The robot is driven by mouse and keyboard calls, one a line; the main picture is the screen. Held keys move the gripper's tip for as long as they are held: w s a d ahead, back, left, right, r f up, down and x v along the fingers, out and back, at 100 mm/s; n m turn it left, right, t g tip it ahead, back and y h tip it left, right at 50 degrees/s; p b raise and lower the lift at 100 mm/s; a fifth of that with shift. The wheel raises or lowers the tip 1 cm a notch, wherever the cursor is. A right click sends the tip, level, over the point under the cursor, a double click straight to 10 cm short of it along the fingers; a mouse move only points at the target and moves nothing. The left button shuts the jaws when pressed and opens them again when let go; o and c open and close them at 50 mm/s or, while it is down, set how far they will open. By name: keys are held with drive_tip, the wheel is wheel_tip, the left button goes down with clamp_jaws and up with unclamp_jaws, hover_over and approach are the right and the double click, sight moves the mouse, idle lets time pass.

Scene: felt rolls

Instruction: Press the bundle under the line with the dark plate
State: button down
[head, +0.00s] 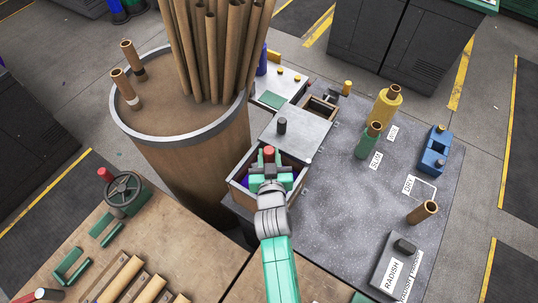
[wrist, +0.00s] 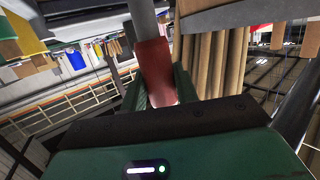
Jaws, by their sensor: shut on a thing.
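My gripper (head: 269,165) is over the open wooden box (head: 236,191) at the middle of the head view. It is shut on a red handle (head: 269,151), whose top sticks up between the fingers. In the wrist view, the red handle (wrist: 155,72) stands between the two green fingers, with a grey rod beyond it. A dark plate under the handle is not clearly visible; my gripper and wrist cover much of the box. Purple-blue material (head: 289,170) shows inside beside my gripper, but I cannot make out a bundle or a line.
A grey metal lid (head: 300,132) with a dark knob lies just behind the box. A large drum (head: 195,160) with tall tubes stands to the left.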

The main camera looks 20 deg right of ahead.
drive_tip(key=shift+f+b, duration=2)
drive_tip(key=shift+f, duration=0.15)
wheel_tip(320, 180, up, 15)
drive_tip(key=p, duration=1.2)
drive_tip(key=shift+r, duration=0.2)
drive_tip(key=shift+f, duration=0.1)
idle(0.8)
drive_tip(key=s+a+f+n+y, duration=0.2)
drive_tip(key=s+a+f, duration=0.1)
drive_tip(key=s+a, duration=0.4)
drive_tip(key=s+a+f+n+t+y, duration=0.1)
drive_tip(key=s+a+f+n+y, duration=0.1)
drive_tip(key=s+a, duration=0.4)
drive_tip(key=a+f+y, duration=0.1)
drive_tip(key=a+f, duration=0.1)
drive_tip(key=a, duration=0.2)
drive_tip(key=shift+s, duration=0.35)
